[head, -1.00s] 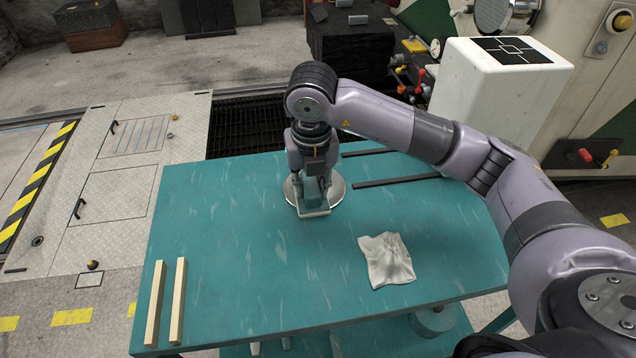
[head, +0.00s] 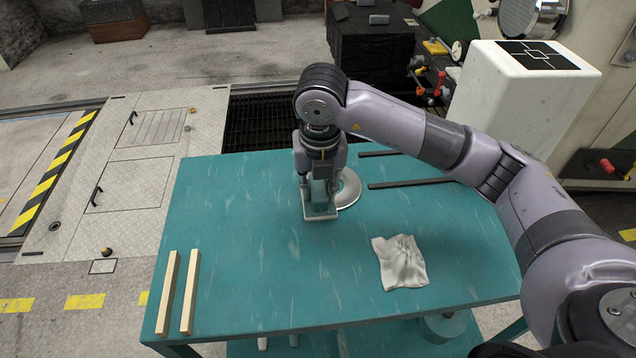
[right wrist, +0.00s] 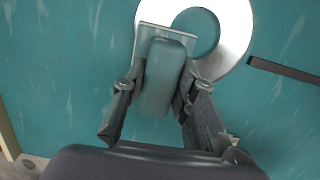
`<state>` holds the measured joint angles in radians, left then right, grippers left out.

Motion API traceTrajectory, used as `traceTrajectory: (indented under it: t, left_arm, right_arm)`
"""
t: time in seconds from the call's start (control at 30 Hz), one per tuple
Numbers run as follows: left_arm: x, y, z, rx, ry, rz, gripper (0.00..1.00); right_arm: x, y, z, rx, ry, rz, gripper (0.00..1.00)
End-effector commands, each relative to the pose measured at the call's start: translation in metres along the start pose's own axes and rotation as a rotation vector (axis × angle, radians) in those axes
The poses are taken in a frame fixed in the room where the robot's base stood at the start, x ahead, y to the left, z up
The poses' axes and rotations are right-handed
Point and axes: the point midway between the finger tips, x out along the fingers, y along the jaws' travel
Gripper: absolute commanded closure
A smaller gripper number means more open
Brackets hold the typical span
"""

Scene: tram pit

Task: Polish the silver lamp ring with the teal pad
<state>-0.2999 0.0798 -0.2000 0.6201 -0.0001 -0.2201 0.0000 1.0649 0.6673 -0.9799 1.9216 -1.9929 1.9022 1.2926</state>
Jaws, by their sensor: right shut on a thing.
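The silver lamp ring (head: 349,186) lies flat on the teal bench, partly hidden behind my right gripper. It also shows in the right wrist view (right wrist: 235,25) as a bright ring with bench showing through its middle. My right gripper (head: 320,207) points down and is shut on the teal pad (right wrist: 163,75), a teal block on a pale flat plate. The plate's far edge overlaps the left part of the ring in the wrist view. Whether it presses on the ring or hovers just above, I cannot tell. My left gripper is out of view.
A crumpled pale cloth (head: 400,262) lies right of centre on the bench (head: 270,290). Two wooden strips (head: 178,295) lie at the left front. A white box (head: 515,100) stands beyond the bench's back right.

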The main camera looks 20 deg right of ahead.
Motion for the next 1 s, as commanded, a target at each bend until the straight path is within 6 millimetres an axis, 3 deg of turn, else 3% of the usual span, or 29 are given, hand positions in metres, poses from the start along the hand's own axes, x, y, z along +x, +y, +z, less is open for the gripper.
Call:
traceTrajectory:
  t: [0.47,1.0]
  left_arm:
    - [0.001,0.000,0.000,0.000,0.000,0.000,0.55]
    - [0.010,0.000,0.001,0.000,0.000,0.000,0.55]
  right_arm:
    - [0.000,-0.001,-0.002,0.001,-0.001,0.000,1.00]
    - [0.002,-0.025,-0.002,0.001,-0.001,-0.001,1.00]
